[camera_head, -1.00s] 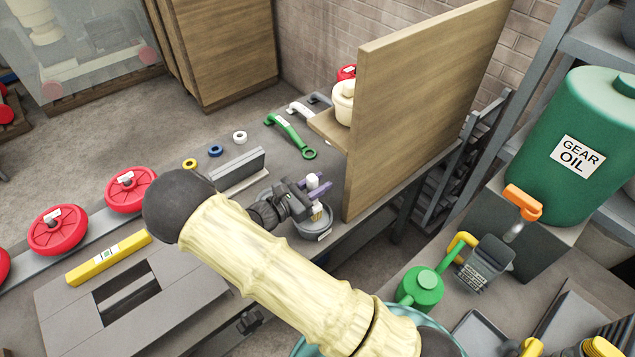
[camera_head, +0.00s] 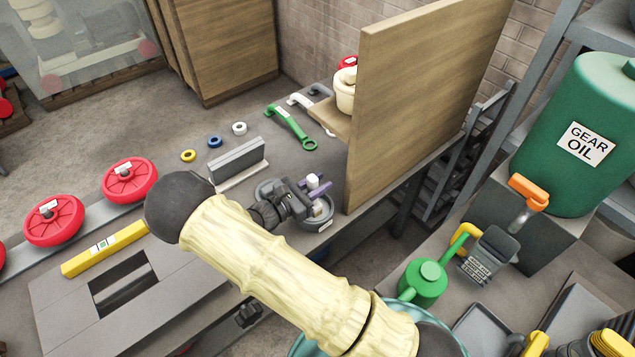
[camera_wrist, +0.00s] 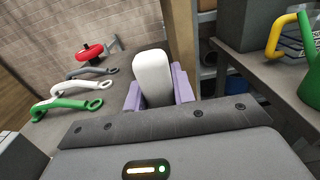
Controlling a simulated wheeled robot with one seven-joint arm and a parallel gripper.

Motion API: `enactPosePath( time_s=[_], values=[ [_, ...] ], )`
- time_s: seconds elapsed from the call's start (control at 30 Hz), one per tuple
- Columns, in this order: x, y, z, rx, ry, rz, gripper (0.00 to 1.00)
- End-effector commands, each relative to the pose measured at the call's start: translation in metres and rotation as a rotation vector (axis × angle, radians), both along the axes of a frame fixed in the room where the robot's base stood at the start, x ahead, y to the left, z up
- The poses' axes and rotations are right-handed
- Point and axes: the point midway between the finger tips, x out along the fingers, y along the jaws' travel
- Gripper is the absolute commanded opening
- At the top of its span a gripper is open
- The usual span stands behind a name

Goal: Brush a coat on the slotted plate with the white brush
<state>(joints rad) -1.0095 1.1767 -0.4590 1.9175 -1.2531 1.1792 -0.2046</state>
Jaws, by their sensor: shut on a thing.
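My gripper (camera_head: 314,188) has purple fingers, which also show in the wrist view (camera_wrist: 156,92). They are shut on the white brush (camera_head: 313,181), whose pale block fills the middle of the wrist view (camera_wrist: 152,76). The brush is upright, with its lower end over or in a round dark grey pot (camera_head: 325,224) on the bench; contact with the pot's inside cannot be told. A grey flat panel with a rectangular slot (camera_head: 65,292) lies at the lower left. A grey plate (camera_head: 238,160) stands upright behind my wrist. I cannot tell which is the slotted plate.
A tall wooden board (camera_head: 415,110) stands right of the pot. Red wheels (camera_head: 54,220) and a yellow bar (camera_head: 104,248) are left. A green oil can (camera_head: 425,280) is at right.

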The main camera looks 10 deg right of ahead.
Motion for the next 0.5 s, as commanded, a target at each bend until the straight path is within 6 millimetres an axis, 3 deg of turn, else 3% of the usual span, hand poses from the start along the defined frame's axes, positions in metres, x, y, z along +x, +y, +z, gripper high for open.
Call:
enactPosePath(
  time_s=[0.5],
  values=[
    [0.000, 0.000, -0.021, -0.001, -0.001, 0.000, 0.00]
  ],
)
